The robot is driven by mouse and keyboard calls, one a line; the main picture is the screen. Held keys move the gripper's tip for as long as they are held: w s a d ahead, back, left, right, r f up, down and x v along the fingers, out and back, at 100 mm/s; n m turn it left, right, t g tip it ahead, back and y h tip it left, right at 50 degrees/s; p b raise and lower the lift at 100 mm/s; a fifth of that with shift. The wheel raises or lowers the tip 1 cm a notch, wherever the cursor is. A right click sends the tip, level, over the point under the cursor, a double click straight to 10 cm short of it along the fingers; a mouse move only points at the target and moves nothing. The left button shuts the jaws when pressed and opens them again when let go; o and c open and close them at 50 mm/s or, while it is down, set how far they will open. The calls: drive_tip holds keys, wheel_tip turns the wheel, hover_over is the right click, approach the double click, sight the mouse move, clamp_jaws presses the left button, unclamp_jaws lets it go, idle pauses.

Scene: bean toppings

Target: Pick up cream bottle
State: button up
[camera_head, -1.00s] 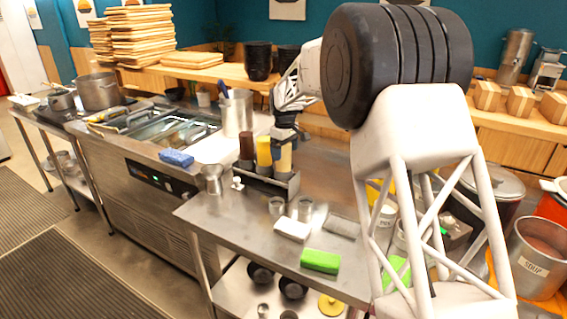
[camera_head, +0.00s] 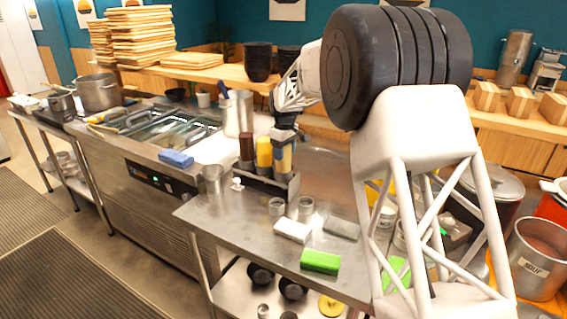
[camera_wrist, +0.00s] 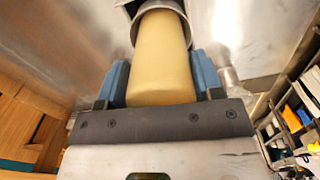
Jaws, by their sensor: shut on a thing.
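The cream bottle (camera_head: 284,160), pale yellow, stands at the right end of the dark bottle rack (camera_head: 266,184) on the steel counter. In the wrist view the cream bottle (camera_wrist: 160,62) fills the space between the blue finger pads. My gripper (camera_head: 285,145) is above the rack and shut around the bottle's upper part. In the wrist view my gripper (camera_wrist: 162,82) has one pad on each side of the bottle. The bottle's lower part is hidden by the rack in the head view.
A yellow bottle (camera_head: 264,153) and a brown bottle (camera_head: 246,150) stand left of it in the rack.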

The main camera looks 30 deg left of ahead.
drive_tip(key=shift+r, duration=5.05)
drive_tip(key=shift+r, duration=0.75)
drive_tip(key=shift+s, duration=0.1)
drive_tip(key=shift+s+d+f, duration=0.15)
drive_tip(key=shift+s+d, duration=0.3)
drive_tip(key=shift+s, duration=0.35)
drive_tip(key=s+d+f, duration=0.2)
drive_tip(key=s+d, duration=0.3)
drive_tip(key=s, duration=0.3)
drive_tip(key=s+d+f, duration=0.2)
drive_tip(key=s+d, duration=0.2)
drive_tip(key=s, duration=0.3)
drive_tip(key=shift+s+d+f, duration=0.35)
drive_tip(key=shift+d+f, duration=0.05)
